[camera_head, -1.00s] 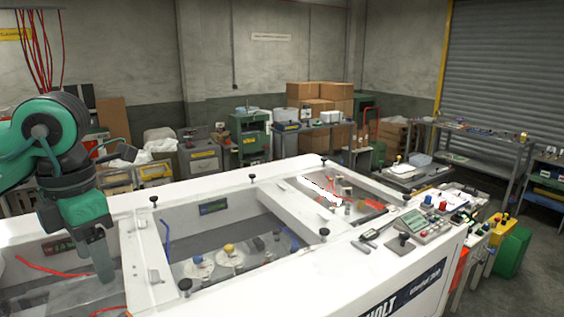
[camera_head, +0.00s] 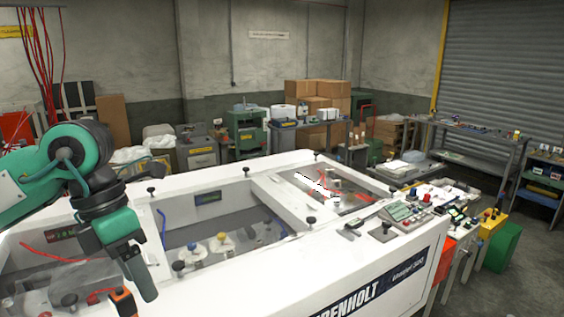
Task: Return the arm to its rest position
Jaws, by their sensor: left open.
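My left arm comes in from the left, green and black. My left gripper (camera_head: 146,286) is dark grey and hangs tilted downward over the near left part of the white machine (camera_head: 285,265). The gripper is open and I see nothing held in it. An orange and black item (camera_head: 123,302) shows just left of its tip at the bottom edge; I cannot tell what it is or whether they touch. My right gripper is out of view.
The machine has open bays with black knobs (camera_head: 310,220) along its rims. A control box (camera_head: 405,213) sits on its right end. Cardboard boxes (camera_head: 318,93) and workbenches line the back. Grey floor (camera_head: 535,265) is clear at far right.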

